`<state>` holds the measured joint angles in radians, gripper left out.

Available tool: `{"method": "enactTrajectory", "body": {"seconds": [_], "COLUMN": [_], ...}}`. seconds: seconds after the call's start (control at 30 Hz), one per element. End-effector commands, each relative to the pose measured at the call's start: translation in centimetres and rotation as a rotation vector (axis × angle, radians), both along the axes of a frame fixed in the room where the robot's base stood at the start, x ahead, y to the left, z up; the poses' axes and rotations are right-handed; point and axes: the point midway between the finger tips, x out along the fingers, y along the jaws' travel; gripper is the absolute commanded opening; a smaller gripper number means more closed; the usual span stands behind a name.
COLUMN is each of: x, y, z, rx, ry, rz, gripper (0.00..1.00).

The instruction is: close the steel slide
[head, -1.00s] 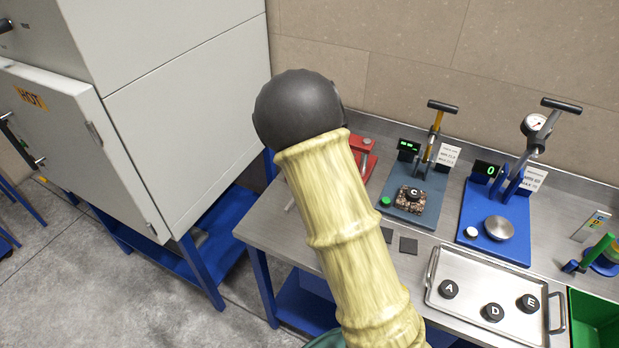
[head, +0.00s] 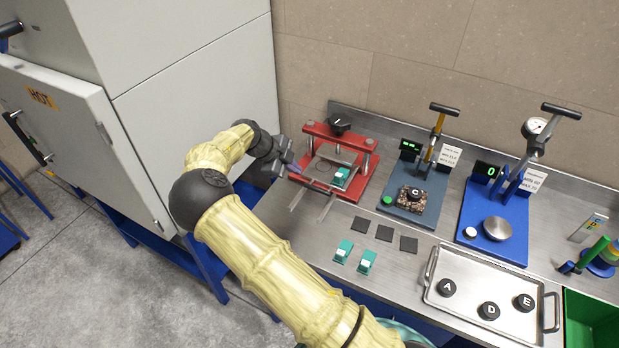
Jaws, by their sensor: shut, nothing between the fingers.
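The steel slide (head: 325,160) belongs to the red press (head: 356,188) on the bench. Two thin steel rails (head: 327,207) stick out from the press toward the front edge of the bench. A teal piece (head: 341,178) sits at the slide, under the press's crossbar. My gripper (head: 294,168) is at the left side of the press, close to the slide's left edge. Its fingers are shut and empty. I cannot tell whether the fingertips touch the slide.
Several dark squares (head: 385,233) and two teal pieces (head: 367,261) lie in front of the press. A blue-grey press (head: 413,220) and a blue press (head: 480,235) stand to the right, behind a steel tray (head: 455,303). The grey oven (head: 190,110) stands at the left.

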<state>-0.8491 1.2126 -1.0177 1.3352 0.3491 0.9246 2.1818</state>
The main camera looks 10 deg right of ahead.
Motion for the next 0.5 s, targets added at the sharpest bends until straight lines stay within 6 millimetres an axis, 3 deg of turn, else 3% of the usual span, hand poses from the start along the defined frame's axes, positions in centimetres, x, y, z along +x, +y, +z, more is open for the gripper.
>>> {"method": "enactTrajectory", "body": {"seconds": [0.23,0.5], "x": [0.3,1.1], "y": [-1.5,-4.2], "z": [-1.7,-5.3], "rx": [-0.001,-0.002], "ry": [0.003,0.004], "rz": [-0.002,-0.001], "gripper": [0.00,0.00]}}
